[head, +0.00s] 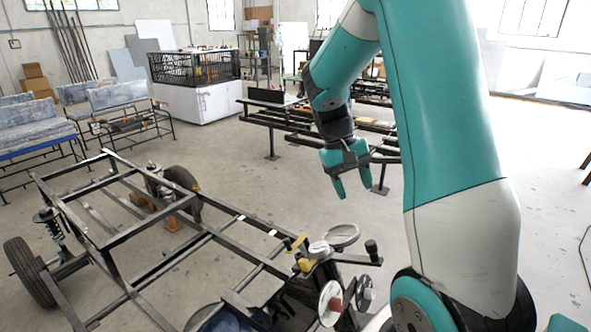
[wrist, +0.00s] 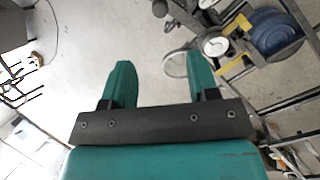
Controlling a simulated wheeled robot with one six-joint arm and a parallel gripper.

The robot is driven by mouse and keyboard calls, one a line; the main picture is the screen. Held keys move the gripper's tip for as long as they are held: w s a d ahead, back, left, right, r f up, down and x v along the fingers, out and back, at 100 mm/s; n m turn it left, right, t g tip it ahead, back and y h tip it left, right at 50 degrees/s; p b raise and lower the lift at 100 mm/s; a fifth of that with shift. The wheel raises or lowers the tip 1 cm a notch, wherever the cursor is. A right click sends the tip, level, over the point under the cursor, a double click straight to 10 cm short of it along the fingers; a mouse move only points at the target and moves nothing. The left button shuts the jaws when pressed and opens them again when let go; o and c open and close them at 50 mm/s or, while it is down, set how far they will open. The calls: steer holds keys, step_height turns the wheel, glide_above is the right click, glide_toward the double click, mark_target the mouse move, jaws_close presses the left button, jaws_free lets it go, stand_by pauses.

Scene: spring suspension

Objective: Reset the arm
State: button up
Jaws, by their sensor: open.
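My arm (head: 440,100) is teal and white and rises on the right of the head view, bending over and down to my gripper (head: 352,184). The gripper hangs in the air with its teal fingers pointing down, above the floor and behind the vehicle frame. In the wrist view my gripper (wrist: 160,85) shows two teal fingers spread apart with nothing between them. It touches nothing that I can see.
A black metal vehicle frame (head: 188,240) with wheels and springs fills the lower left. Gauges and round parts (head: 341,235) sit at its near end, also in the wrist view (wrist: 215,45). A dark rack (head: 290,125), white cabinet (head: 200,103) and benches (head: 115,95) stand farther back. Concrete floor between is clear.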

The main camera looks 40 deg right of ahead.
steer(key=a+r+n+t+y, duration=0.15)
steer(key=a+n, duration=0.25)
steer(key=a, duration=0.5)
steer(key=a+r+n+t, duration=0.2)
steer(key=a+n, duration=0.1)
steer(key=a, duration=0.7)
steer(key=s+a+r+n+y, duration=0.3)
steer(key=s+a+n, duration=0.3)
steer(key=s+a, duration=0.5)
steer(key=a+t+y, duration=0.1)
steer(key=a, duration=0.3)
steer(key=shift+a+r, duration=0.15)
steer(key=shift+r, duration=0.05)
